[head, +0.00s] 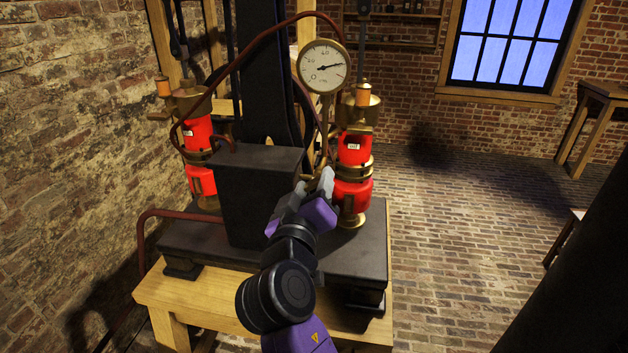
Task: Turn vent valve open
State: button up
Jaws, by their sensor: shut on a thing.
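My gripper (314,184), with grey fingers and purple sides, reaches in from the front over the dark metal base (345,250). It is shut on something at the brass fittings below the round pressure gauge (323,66). The held part is small and mostly hidden by the fingers, so I cannot clearly make out the vent valve or how far it is turned. The gauge needle points right and slightly up. A red jar with brass fittings (352,192) stands just right of the fingers.
A second red jar (201,180) stands at the left. A dark block (255,195) rises just left of my gripper. A dark red hose (250,45) arches over the apparatus. A wooden bench (210,305) carries the base. Brick floor (470,220) is open at the right.

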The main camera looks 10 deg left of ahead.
jog(key=n+p, duration=0.3)
jog(key=n, duration=0.2)
jog(key=shift+a+n, duration=0.1)
jog(key=shift+n, duration=0.2)
jog(key=n+p, duration=0.2)
jog(key=n, duration=0.2)
jog(key=shift+f+n+p, duration=0.1)
jog(key=shift+n+p, duration=0.2)
jog(key=shift+f, duration=0.1)
jog(key=o, duration=1.4)
jog(key=shift+c, duration=0.2)
jog(key=s+b, duration=0.1)
jog(key=s, duration=0.7)
jog(key=shift+a+b, duration=0.15)
jog(key=shift+b, duration=0.25)
jog(key=shift+w, duration=0.1)
